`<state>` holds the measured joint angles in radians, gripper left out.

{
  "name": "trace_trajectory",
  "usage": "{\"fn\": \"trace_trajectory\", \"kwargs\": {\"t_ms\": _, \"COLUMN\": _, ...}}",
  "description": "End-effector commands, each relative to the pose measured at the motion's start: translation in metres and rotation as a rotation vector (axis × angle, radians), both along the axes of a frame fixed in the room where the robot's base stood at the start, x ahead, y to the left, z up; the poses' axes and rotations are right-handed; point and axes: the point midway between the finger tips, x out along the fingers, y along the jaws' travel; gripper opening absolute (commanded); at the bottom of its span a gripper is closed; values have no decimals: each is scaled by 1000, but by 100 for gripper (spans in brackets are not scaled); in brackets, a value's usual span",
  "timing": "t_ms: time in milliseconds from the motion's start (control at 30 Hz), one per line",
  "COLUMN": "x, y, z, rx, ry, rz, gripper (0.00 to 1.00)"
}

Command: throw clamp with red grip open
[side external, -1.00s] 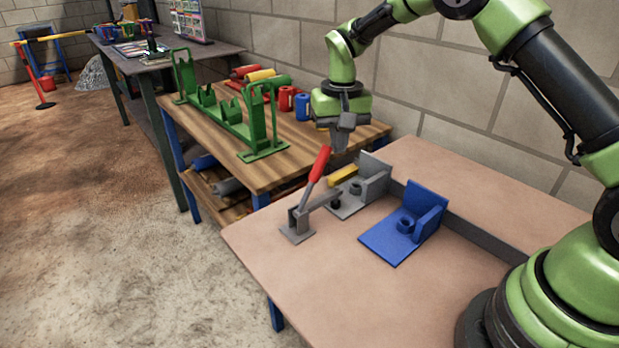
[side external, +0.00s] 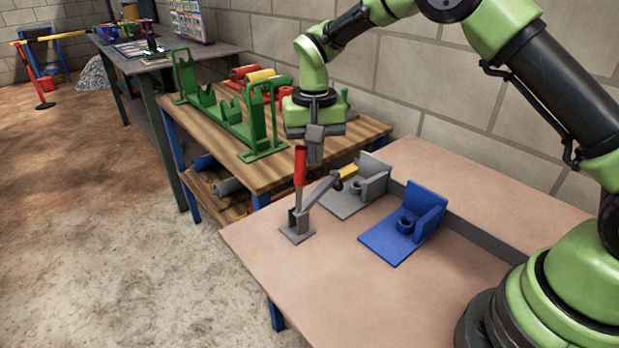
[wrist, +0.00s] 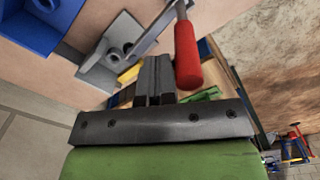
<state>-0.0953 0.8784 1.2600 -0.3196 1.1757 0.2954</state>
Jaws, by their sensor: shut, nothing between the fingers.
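The clamp (side external: 300,218) stands on the near left of the tan table, its red grip (side external: 300,166) close to upright. Its grey arm (side external: 321,190) slants up to the right, with its tip raised near the grey fixture (side external: 352,196). My gripper (side external: 315,158) is shut and empty, pointing down just above and right of the red grip. In the wrist view the shut fingers (wrist: 155,75) are beside the red grip (wrist: 187,55). I cannot tell whether they touch it. A yellow piece (side external: 348,172) is at the grey fixture.
A blue fixture (side external: 395,240) stands right of the grey one on the tan table (side external: 330,285). A wooden table (side external: 235,165) behind holds a green stand (side external: 215,110) and several coloured cylinders. The front of the tan table is clear.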

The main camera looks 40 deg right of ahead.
Motion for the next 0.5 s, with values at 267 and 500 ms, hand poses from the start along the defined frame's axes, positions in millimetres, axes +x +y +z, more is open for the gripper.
{"fn": "trace_trajectory", "kwargs": {"t_ms": 267, "x": 0, "y": 17, "z": 0, "rx": 0, "ry": 0, "rz": 3, "gripper": 0}}
{"fn": "trace_trajectory", "kwargs": {"t_ms": 500, "x": 0, "y": 32, "z": 0, "rx": 0, "ry": 0, "rz": 3, "gripper": 0}}
